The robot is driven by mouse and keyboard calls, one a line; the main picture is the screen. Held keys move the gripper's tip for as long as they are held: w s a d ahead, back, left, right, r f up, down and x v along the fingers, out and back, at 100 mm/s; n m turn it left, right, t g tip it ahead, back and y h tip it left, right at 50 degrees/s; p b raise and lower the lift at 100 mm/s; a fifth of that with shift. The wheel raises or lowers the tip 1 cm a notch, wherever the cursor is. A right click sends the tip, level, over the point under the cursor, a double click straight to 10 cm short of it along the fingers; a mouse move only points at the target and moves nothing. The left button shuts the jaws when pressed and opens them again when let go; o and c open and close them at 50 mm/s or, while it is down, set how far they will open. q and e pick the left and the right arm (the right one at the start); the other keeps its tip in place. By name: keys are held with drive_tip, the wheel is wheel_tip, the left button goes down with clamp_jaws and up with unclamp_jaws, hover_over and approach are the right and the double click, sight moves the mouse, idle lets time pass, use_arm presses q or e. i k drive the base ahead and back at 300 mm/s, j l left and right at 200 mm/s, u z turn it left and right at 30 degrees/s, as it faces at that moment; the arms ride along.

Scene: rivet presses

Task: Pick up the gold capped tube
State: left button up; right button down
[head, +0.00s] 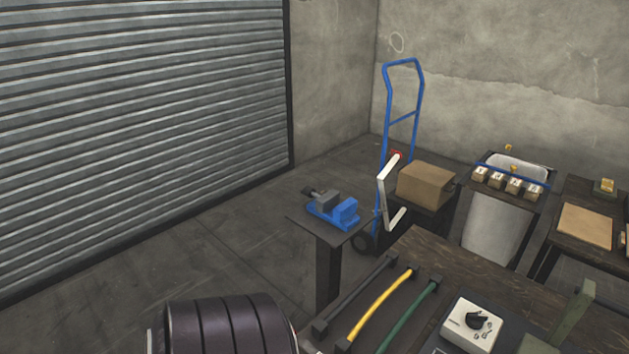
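I cannot make out a gold capped tube for certain. Small gold pieces show far off at the right of the head view. One gold piece (508,147) is at the back of a white basin, and another gold piece (513,169) is above its front edge. A third gold piece (607,185) sits on a small block on the far-right table. They are too small to tell their shape. Neither of my grippers is in view, and nothing is seen near these pieces that I can tell is a gripper.
A dark wooden bench (440,253) holds a yellow bar (380,303), a green bar (408,316) and a white box with a dark knob (472,324). A blue vise (335,210) stands on a pedestal. Behind are a blue hand truck (387,110) and a cardboard box (426,184). Floor at left is clear.

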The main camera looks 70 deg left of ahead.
sight(343, 345)
drive_tip(key=u, duration=1.6)
